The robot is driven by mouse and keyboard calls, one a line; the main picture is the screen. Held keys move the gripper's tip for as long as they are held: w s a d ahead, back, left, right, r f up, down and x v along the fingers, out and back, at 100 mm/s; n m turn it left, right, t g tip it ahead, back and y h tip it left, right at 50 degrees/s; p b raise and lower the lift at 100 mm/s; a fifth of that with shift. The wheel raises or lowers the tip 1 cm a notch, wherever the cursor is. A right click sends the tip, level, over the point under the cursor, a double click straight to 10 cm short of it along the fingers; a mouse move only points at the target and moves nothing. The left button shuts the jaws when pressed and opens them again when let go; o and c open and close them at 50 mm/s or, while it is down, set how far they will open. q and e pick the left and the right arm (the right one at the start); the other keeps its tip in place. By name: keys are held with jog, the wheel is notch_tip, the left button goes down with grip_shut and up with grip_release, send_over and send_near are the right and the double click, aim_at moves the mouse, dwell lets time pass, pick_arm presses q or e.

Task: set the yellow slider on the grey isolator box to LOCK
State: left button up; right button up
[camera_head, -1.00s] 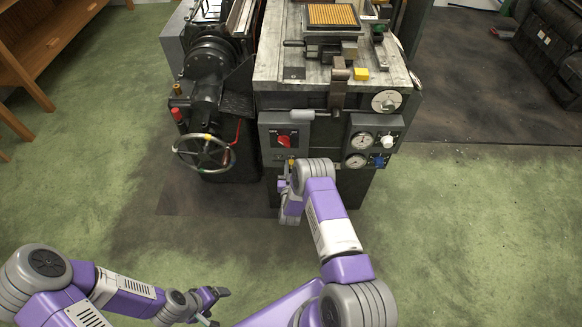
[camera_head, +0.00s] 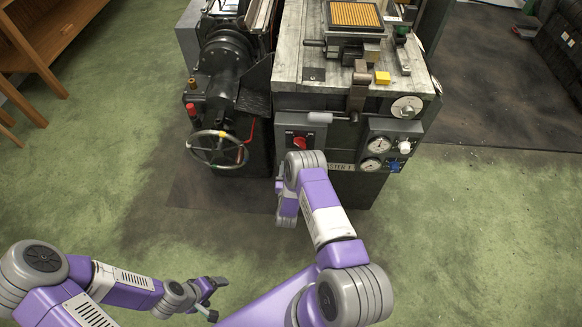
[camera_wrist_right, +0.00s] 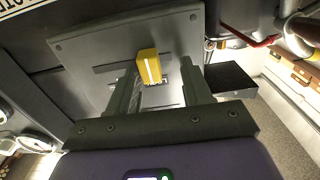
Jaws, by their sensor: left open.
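The grey isolator box (camera_head: 290,127) with a red knob (camera_head: 300,143) is on the machine's front. My right arm covers its lower part in the head view. In the right wrist view the box's grey plate (camera_wrist_right: 90,62) fills the upper middle, and the yellow slider (camera_wrist_right: 149,66) stands out from a dark slot. Lettering beside the slider is partly covered and unreadable. My right gripper (camera_wrist_right: 162,76) is open, with its fingers apart on either side of the slider; contact cannot be told. My left gripper (camera_head: 214,297) is open and empty above the floor, away from the box.
A handwheel (camera_head: 217,149) is left of the box. Gauges (camera_head: 379,145) and a blue knob (camera_head: 394,166) are to the right. The green floor in front is clear.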

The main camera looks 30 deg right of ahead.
jog(key=shift+d, duration=0.15)
jog(key=p+v, duration=0.2)
jog(key=v, duration=0.5)
jog(key=shift+s, duration=0.25)
dwell(0.3)
jog(key=a+n+g+y+p, duration=0.1)
jog(key=a+g+y+p, duration=0.25)
jog(key=a+y, duration=0.35)
jog(key=s+a+r+n+g+y, duration=0.1)
jog(key=s+a+r+g+y, duration=0.1)
jog(key=s, duration=0.4)
jog(key=s+a+r+n+g+y+p, duration=0.1)
jog(key=s+a+r+g+y, duration=0.2)
jog(key=s+a+g, duration=0.2)
jog(key=s+a+r+n+g+y+p, duration=0.1)
jog(key=s+a+r+g+y, duration=0.1)
jog(key=s+a, duration=0.4)
jog(key=s+r+g, duration=0.1)
jog(key=s, duration=0.1)
jog(key=shift+s+a+n+g+y, duration=0.3)
jog(key=shift+s+g+y, duration=0.05)
jog(key=shift+s+y, duration=0.05)
